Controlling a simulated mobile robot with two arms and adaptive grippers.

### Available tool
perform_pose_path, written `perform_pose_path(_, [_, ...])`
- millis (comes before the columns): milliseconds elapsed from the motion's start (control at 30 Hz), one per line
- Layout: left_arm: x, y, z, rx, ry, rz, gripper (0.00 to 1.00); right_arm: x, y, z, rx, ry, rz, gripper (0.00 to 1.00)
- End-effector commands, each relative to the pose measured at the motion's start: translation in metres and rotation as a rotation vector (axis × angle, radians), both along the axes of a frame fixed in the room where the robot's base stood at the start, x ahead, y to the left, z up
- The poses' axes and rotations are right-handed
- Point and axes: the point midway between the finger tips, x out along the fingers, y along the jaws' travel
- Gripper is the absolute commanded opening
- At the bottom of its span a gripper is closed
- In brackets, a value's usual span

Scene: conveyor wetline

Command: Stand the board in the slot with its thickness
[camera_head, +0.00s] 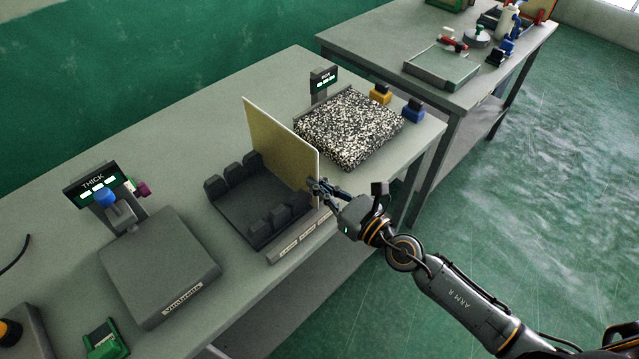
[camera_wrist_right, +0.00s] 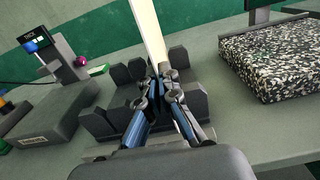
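A thin tan board (camera_head: 275,145) stands upright over the right end of the dark slotted rack (camera_head: 240,215). Its near edge is at my right gripper (camera_head: 318,190). In the right wrist view the board (camera_wrist_right: 147,30) rises between the rack's blocks, and the gripper (camera_wrist_right: 160,85) is closed around its near edge. Whether the board's lower edge sits down in a slot is hidden by the blocks and fingers. Pale labels (camera_head: 300,243) run along the rack's front. A thickness gauge (camera_head: 160,265) with a "THICK" display (camera_head: 92,184) stands left of the rack. My left gripper is not in view.
A speckled black-and-white block (camera_head: 348,130) sits close right of the board, with a small display (camera_head: 322,82) behind it. Yellow (camera_head: 380,94) and blue (camera_head: 413,110) items stand farther right. A green device (camera_head: 104,340) is at the front left. A second table (camera_head: 345,45) stands behind.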

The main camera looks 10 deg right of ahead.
Motion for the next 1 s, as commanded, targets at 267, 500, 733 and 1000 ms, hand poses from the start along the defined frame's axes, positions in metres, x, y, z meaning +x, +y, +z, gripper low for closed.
perform_pose_path(267, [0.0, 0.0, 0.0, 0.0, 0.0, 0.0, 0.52, 0.0, 0.0, 0.001, 0.001, -0.001, 0.0, 0.17])
perform_pose_path(500, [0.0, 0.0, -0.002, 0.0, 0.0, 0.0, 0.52, -0.003, -0.002, -0.001, 0.0, 0.0, 0.0, 0.17])
perform_pose_path(733, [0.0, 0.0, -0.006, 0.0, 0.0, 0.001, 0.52, -0.015, -0.011, -0.002, -0.001, 0.001, 0.001, 0.17])
perform_pose_path(1000, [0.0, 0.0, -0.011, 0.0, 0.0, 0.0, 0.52, -0.027, -0.021, -0.002, -0.001, 0.0, 0.0, 0.17])
